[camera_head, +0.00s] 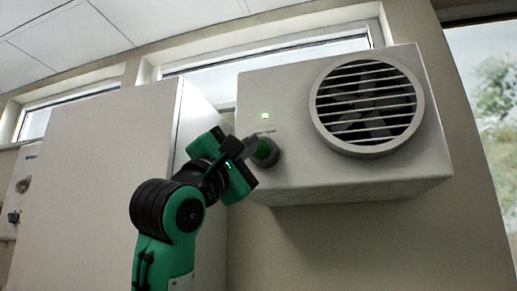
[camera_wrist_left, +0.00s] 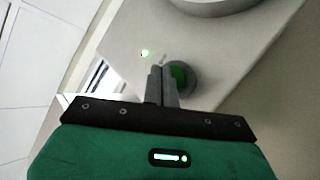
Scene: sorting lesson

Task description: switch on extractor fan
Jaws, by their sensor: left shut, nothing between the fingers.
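The extractor fan (camera_head: 290,110) is a pale box on the wall with a round slatted grille (camera_head: 368,105). On its front, left of the grille, is a green button (camera_head: 264,150) in a dark round collar. The button also shows in the left wrist view (camera_wrist_left: 180,75), partly hidden by my fingers. A small green light (camera_head: 265,116) glows above it and shows in the left wrist view too (camera_wrist_left: 145,53). My left gripper (camera_head: 251,146) is shut and empty, its fingertips at the button. I cannot tell whether they touch it. My right gripper is not in view.
A tall pale cabinet (camera_head: 95,180) stands left of the fan, close beside my left arm. A window (camera_head: 485,90) is at the right and a narrow window strip (camera_head: 290,58) runs above the fan. The wall below the fan is clear.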

